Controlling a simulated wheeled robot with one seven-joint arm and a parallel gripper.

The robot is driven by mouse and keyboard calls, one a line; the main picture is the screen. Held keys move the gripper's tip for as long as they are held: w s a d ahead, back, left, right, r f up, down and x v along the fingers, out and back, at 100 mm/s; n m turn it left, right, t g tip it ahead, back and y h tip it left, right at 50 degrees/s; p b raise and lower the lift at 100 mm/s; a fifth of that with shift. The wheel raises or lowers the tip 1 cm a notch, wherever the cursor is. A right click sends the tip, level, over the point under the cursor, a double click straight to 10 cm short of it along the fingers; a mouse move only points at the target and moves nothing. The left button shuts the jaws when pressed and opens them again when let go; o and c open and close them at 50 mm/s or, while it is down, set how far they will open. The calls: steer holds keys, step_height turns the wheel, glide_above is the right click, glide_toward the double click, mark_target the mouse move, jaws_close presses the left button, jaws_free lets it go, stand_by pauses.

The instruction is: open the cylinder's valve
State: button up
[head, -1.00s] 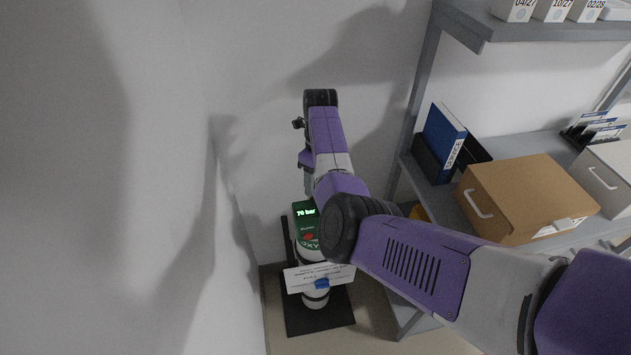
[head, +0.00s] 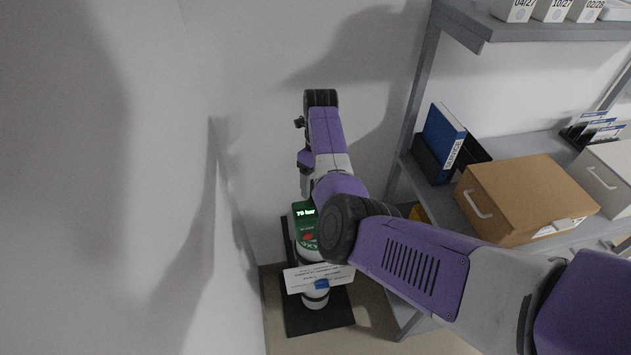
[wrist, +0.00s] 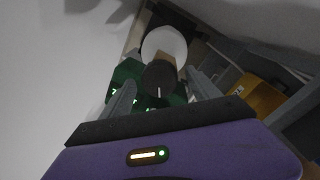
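The cylinder (head: 316,301), white with a green top, stands upright on a black base at the wall's foot in the head view. In the wrist view the dark round valve knob (wrist: 159,77) sits in front of the white cylinder body (wrist: 164,43) and green housing (wrist: 125,72). My gripper (wrist: 163,95) is open, one grey finger on each side of the knob. I cannot tell whether the fingers touch it. In the head view my arm hides the fingertips and the knob.
A grey shelf rack (head: 408,120) stands close on the right, with a brown box (head: 525,197) and a blue binder (head: 444,134). A white card (head: 319,278) hangs on the cylinder. A yellow item (wrist: 258,95) lies right of the gripper. Plain wall stands on the left.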

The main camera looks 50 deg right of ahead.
steer(key=r, duration=0.5)
steer(key=r+b, duration=0.1)
steer(key=r, duration=0.1)
steer(key=shift+d+r, duration=0.25)
steer(key=shift+r, duration=0.15)
stand_by(0.3)
